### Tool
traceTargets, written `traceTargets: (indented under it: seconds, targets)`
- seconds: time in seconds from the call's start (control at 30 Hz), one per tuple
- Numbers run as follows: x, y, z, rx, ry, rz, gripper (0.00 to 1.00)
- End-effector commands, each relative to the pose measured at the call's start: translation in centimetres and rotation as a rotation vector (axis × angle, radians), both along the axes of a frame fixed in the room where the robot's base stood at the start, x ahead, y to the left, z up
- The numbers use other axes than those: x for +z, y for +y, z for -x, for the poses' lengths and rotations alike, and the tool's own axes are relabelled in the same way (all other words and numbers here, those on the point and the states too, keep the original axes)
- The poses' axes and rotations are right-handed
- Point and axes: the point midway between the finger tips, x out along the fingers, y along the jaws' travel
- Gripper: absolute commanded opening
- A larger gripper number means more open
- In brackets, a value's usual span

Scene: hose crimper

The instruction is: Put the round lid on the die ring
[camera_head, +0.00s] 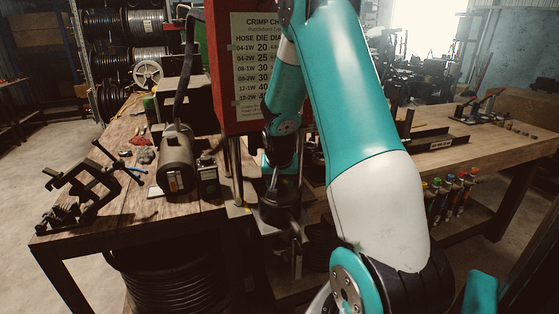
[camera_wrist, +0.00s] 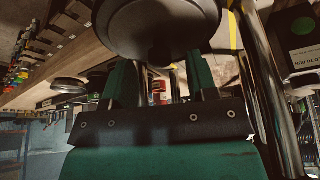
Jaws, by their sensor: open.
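A large round dark disc with a raised rim (camera_wrist: 160,18), which looks like the round lid, fills the top of the wrist view. My gripper (camera_wrist: 157,75) has its two green fingers apart, just below the disc in the picture. A gap shows between them, with nothing clamped in it. I cannot tell whether the fingers touch the disc. In the head view, a dark round part (camera_head: 278,209) sits low between the press columns, under the end of my arm. The die ring cannot be told apart from it, nor whether the lid rests on it.
The red crimper body (camera_head: 222,75) with its chart stands close by my arm. A shiny column (camera_wrist: 262,85) rises right of my gripper in the wrist view. The left bench holds a motor (camera_head: 176,160) and a vise-like fixture (camera_head: 80,188).

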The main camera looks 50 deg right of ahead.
Motion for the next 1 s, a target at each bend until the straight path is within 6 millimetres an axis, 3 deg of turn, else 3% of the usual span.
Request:
traceTargets:
  seconds: [0.4, 0.6, 0.8, 1.0]
  targets:
    - [9.2, 3.1, 2.3, 0.002, -0.008, 0.004, 0.53]
    - [12.7, 4.2, 3.2, 0.002, -0.004, 0.003, 0.53]
    - [14.3, 4.7, 3.7, 0.001, -0.002, 0.001, 0.53]
    - [14.4, 4.7, 3.7, 0.001, 0.0, 0.0, 0.53]
